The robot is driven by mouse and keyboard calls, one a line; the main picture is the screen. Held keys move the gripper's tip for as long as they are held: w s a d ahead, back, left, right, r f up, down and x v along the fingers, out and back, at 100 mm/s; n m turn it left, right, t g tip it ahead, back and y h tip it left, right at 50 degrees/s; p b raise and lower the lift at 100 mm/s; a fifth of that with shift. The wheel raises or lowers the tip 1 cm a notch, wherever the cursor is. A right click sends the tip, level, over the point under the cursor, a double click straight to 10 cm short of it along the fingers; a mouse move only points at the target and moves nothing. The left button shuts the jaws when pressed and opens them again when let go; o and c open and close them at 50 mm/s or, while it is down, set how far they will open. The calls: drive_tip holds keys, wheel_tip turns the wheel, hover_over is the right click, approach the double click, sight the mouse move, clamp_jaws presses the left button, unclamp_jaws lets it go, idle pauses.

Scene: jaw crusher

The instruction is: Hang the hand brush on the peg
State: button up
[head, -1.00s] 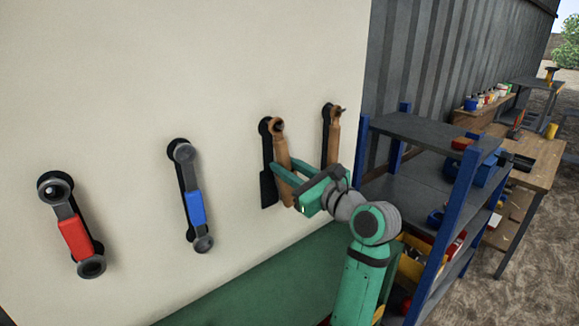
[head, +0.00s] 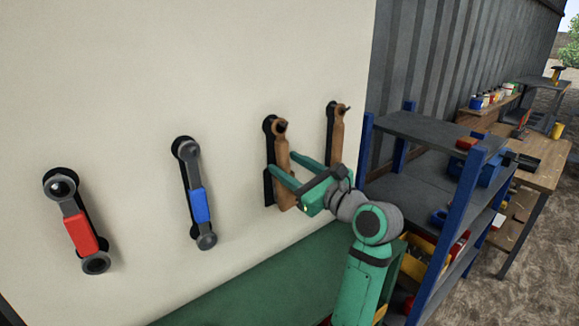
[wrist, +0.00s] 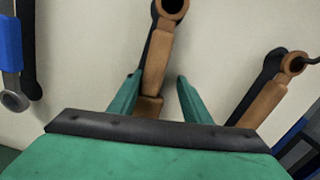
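The hand brush (head: 283,160) is a brown wooden tool with a ring at its top. It hangs against the pale board, its ring at a dark peg (head: 281,126), over a black brush-shaped patch (head: 268,185). My gripper (head: 282,163) is open, with one green finger on either side of the brush's body. In the wrist view, the brush (wrist: 157,60) stands between the fingertips, nearer the left finger, with a gap to the right finger. The brush's lower end is partly hidden behind my gripper. Whether the left finger touches it I cannot tell.
A similar wooden tool (head: 337,135) hangs just right. A blue-banded wrench (head: 198,200) and a red-banded wrench (head: 80,230) hang to the left. A blue-framed shelf (head: 430,128) stands close to my arm on the right. The board between the blue wrench and the brush is bare.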

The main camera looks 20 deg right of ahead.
drive_tip(key=v, duration=1)
drive_tip(key=shift+s+d+f, duration=0.15)
drive_tip(key=shift+s, duration=0.25)
